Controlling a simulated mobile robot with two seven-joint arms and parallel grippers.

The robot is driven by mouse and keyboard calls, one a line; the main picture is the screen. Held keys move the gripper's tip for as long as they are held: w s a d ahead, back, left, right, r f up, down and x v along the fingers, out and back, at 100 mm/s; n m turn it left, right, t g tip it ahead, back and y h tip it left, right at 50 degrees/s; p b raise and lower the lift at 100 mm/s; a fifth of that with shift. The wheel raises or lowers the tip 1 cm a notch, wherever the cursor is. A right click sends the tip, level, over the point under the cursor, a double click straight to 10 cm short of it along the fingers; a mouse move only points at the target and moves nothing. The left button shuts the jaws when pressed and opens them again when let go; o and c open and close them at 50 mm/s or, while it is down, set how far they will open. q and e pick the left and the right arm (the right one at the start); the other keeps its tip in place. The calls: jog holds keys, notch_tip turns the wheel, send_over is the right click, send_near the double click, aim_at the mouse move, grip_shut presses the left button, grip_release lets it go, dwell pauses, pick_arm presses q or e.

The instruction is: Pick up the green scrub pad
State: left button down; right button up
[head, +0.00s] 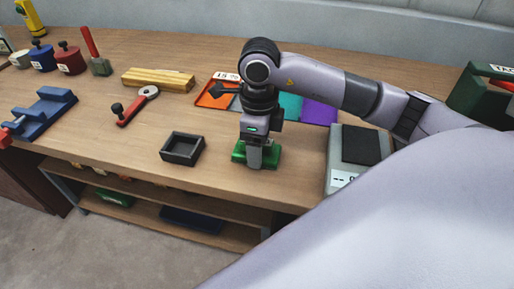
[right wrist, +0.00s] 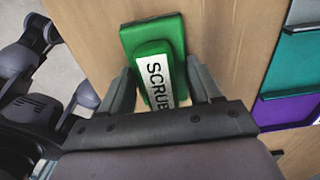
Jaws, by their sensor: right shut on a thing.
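The green scrub pad (head: 240,156) lies on the wooden workbench near its front edge, below my right gripper (head: 256,158) in the head view. In the right wrist view the scrub pad (right wrist: 150,35) shows a raised green grip with a white label reading "SCRUB". The two fingers of my right gripper (right wrist: 158,92) are on either side of this raised grip and shut on it. The pad appears to rest on the bench; whether there is a gap under it I cannot tell. My left gripper is not in view.
A small black open tray (head: 183,149) stands left of the pad. A scale (head: 343,181) stands to the right. Orange, teal and purple bins or mats (head: 318,112) lie behind my right gripper. A blue vise (head: 42,112) and red tool (head: 130,108) are farther left. Bare bench lies between.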

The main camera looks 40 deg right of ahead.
jog(key=shift+r, duration=0.1)
jog(key=shift+r, duration=0.55)
notch_tip(320, 180, up, 19)
jog(key=p, duration=0.3)
jog(key=shift+f, duration=0.15)
jog(key=shift+o, duration=0.7)
jog(key=shift+w, duration=0.1)
